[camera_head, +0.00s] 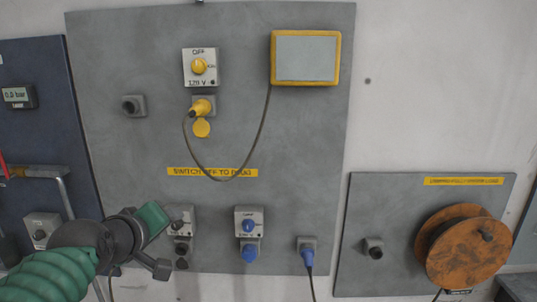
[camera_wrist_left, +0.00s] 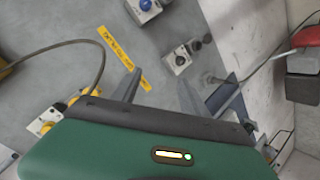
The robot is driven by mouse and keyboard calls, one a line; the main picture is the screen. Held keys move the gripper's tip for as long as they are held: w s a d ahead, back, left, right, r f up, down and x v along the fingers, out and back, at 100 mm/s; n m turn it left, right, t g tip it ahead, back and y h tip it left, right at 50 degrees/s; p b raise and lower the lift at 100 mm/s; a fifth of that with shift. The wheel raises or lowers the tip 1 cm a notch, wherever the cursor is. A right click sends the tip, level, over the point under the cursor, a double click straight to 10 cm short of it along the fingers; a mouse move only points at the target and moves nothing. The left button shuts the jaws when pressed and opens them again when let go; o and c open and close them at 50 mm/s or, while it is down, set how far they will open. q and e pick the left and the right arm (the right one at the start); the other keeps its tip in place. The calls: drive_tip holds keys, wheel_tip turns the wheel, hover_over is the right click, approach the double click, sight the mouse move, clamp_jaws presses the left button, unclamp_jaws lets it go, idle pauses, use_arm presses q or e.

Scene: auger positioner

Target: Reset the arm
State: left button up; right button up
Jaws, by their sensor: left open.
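My left arm comes in from the lower left in the head view, with its green-cased gripper (camera_head: 153,220) in front of the lower part of the grey panel (camera_head: 290,180). In the left wrist view the two grey fingers of my left gripper (camera_wrist_left: 160,88) are spread apart with nothing between them. They point toward the panel, and I cannot tell how far off it is. In the head view the fingers are mostly hidden by the gripper body. My right gripper is not in view.
The panel carries a yellow switch (camera_head: 199,67), a yellow plug (camera_head: 202,107) with a hanging cable, a yellow-framed screen (camera_head: 306,58) and blue switch (camera_head: 249,225). A rusty reel (camera_head: 464,246) is at right. A pipe with a red handle (camera_head: 4,166) is at left.

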use_arm(q)
drive_tip(key=s+f+m+g, duration=0.1)
drive_tip(key=s+f+g, duration=0.1)
drive_tip(key=f, duration=0.6)
drive_tip(key=s+f+m+g, duration=0.2)
drive_tip(key=f, duration=0.6)
drive_tip(key=s+d+f+m+g, duration=0.2)
drive_tip(key=s+f+m+g, duration=0.3)
drive_tip(key=s+f, duration=1.2)
wheel_tip(320, 180, down, 4)
drive_tip(key=shift+s+f+g, duration=0.15)
drive_tip(key=shift+s+g, duration=0.05)
drive_tip(key=shift+g, duration=0.1)
